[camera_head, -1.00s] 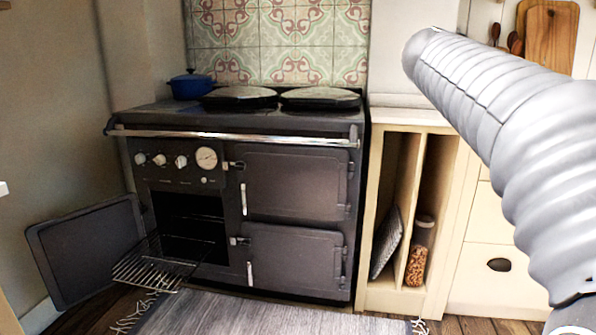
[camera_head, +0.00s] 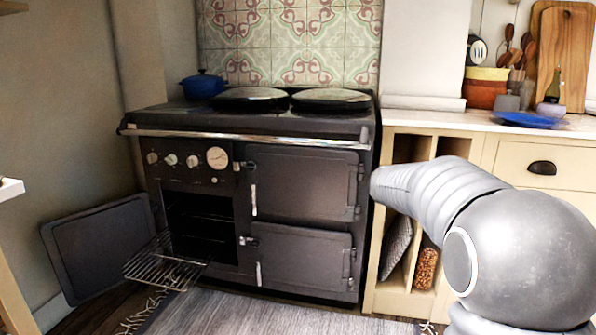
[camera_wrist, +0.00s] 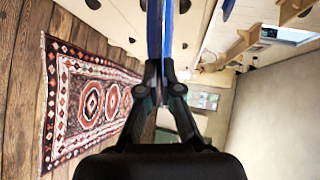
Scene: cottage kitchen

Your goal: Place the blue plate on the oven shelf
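In the wrist view my gripper (camera_wrist: 162,68) is shut on the rim of a thin blue plate (camera_wrist: 154,30), seen edge-on and running out past the top of the picture. My gripper is out of sight in the head view. Another blue plate (camera_head: 528,120) lies flat on the counter at the right. The oven shelf, a wire rack (camera_head: 165,268), sticks out of the open lower-left oven compartment (camera_head: 200,222) of the dark range. Nothing lies on the visible part of the rack.
The open oven door (camera_head: 98,250) stands left of the rack. A blue pot (camera_head: 201,85) and two round lids stand on the range top. A grey rug (camera_head: 255,312) lies in front. A patterned rug (camera_wrist: 90,100) shows in the wrist view.

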